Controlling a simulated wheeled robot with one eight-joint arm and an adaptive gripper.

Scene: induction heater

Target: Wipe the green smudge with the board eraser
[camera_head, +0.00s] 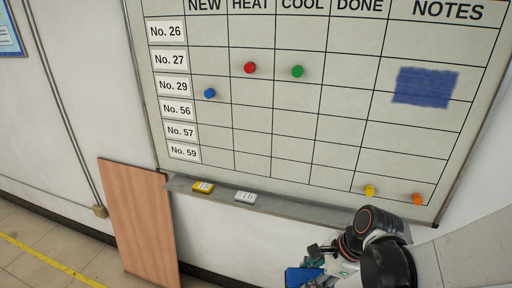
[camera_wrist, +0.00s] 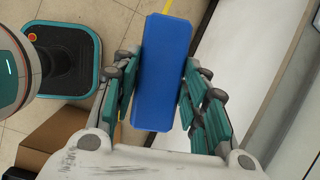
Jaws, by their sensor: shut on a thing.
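My gripper (camera_wrist: 157,66) is shut on a blue block (camera_wrist: 163,100), which looks like the board eraser; its fingers press on both long sides. In the head view the gripper (camera_head: 318,272) is at the bottom, below the board's tray, and the blue block (camera_head: 300,278) is partly cut off by the frame edge. The whiteboard (camera_head: 335,150) carries a dark blue smudge (camera_head: 425,86) in the NOTES column, upper right. I see no green smudge; the only green mark is a round green magnet (camera_head: 297,71) under COOL.
The tray (camera_head: 285,203) under the board holds a yellow item (camera_head: 203,187) and a white item (camera_head: 245,197). Red (camera_head: 250,67), blue (camera_head: 209,93), yellow (camera_head: 370,190) and orange (camera_head: 417,199) magnets sit on the board. A wooden panel (camera_head: 140,220) leans at lower left.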

